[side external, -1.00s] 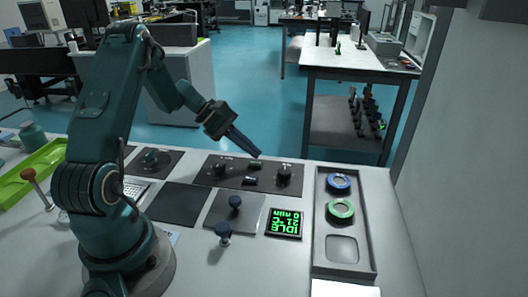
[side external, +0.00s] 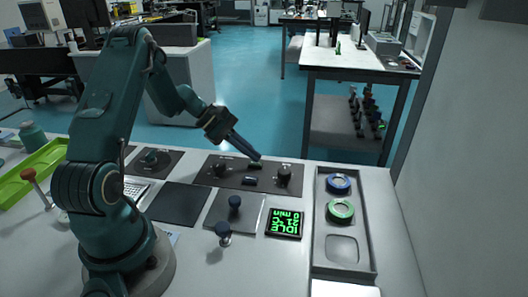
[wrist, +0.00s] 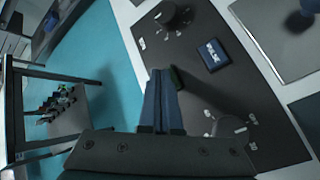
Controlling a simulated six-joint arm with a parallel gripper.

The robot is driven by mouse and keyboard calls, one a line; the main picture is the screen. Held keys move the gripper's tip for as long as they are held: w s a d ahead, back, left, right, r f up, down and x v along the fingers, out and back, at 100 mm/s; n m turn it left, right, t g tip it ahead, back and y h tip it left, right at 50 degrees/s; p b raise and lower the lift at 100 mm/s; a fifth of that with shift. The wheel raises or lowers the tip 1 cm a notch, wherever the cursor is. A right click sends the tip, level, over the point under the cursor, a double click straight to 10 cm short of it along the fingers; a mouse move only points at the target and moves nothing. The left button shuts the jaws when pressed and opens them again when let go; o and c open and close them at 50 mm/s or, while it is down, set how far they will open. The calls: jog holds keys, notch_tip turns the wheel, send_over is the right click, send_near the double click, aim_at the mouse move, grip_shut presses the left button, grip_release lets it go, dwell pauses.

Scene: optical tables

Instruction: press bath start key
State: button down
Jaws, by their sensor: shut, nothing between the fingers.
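The black control panel (side external: 228,178) carries a small dark green key (side external: 255,166) near its far edge and a blue key (side external: 250,181) nearer the front. The start key's label is not readable. My gripper (side external: 257,158) is shut and empty, slanting down with its tips right at the green key. In the wrist view my fingertips (wrist: 165,73) lie beside the green key (wrist: 177,78) and partly hide it. I cannot tell whether they touch it. The blue key (wrist: 213,54) stands clear. The display (side external: 285,223) shows green IDLE, 21 °C and 0 min.
Knobs stand on the panel left (side external: 220,169) and right (side external: 283,175) of the keys. A grey tray (side external: 346,262) with a blue ring (side external: 339,183) and a green ring (side external: 340,210) lies to the right. Dark-knobbed posts (side external: 235,203) stand in front.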

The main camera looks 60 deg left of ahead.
aim_at(251, 162)
jog(key=shift+f, duration=0.2)
dwell(0.5)
jog(key=shift+r, duration=0.85)
jog(key=shift+r, duration=2.45)
